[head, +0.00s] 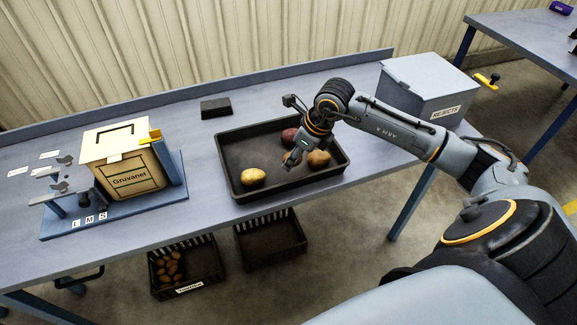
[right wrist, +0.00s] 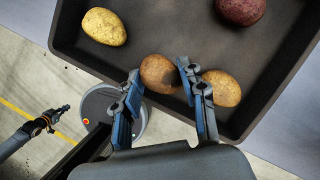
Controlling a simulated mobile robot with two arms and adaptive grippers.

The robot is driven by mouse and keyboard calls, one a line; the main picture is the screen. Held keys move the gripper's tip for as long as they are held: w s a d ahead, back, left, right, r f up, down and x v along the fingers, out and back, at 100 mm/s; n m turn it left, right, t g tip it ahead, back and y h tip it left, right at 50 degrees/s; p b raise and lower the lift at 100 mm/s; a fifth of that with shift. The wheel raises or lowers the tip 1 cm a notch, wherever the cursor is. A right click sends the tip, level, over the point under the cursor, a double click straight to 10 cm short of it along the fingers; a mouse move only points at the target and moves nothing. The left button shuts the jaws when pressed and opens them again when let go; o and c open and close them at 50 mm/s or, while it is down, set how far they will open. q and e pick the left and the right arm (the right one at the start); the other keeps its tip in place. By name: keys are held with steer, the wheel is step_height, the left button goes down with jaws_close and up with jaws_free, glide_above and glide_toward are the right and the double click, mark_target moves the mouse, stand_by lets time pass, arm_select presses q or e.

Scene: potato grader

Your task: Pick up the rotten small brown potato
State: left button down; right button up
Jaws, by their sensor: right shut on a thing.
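My right gripper (head: 291,160) is low over the black tray (head: 232,186). It is shut on a small brown potato (right wrist: 160,73), held between the two blue-grey fingers (right wrist: 163,98). Dark patches show on this potato, but I cannot tell rot from shadow. In the head view it is mostly hidden by the gripper. Another brown potato (head: 319,159) lies just outside one finger; it also shows in the right wrist view (right wrist: 224,89). I cannot tell whether the held potato still touches the tray. At the right wrist view's left edge, an arm that looks like my left ends in a small dark gripper (right wrist: 60,113).
A yellow potato (head: 253,178) and a red potato (head: 289,136) also lie in the tray. A grey REJECTS box (head: 420,88) stands to the right. A Gruvanet box (head: 128,172) stands on the left. Crates (head: 187,266) are below the table.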

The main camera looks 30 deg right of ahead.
steer(key=s+d+r+b, duration=0.4)
steer(key=s+r, duration=0.3)
steer(key=s, duration=0.3)
steer(key=shift+s+d+r, duration=0.15)
steer(key=shift+d+r, duration=0.2)
steer(key=shift+s+d+r, duration=0.15)
steer(key=shift+s+d, duration=0.1)
steer(key=shift+s, duration=0.25)
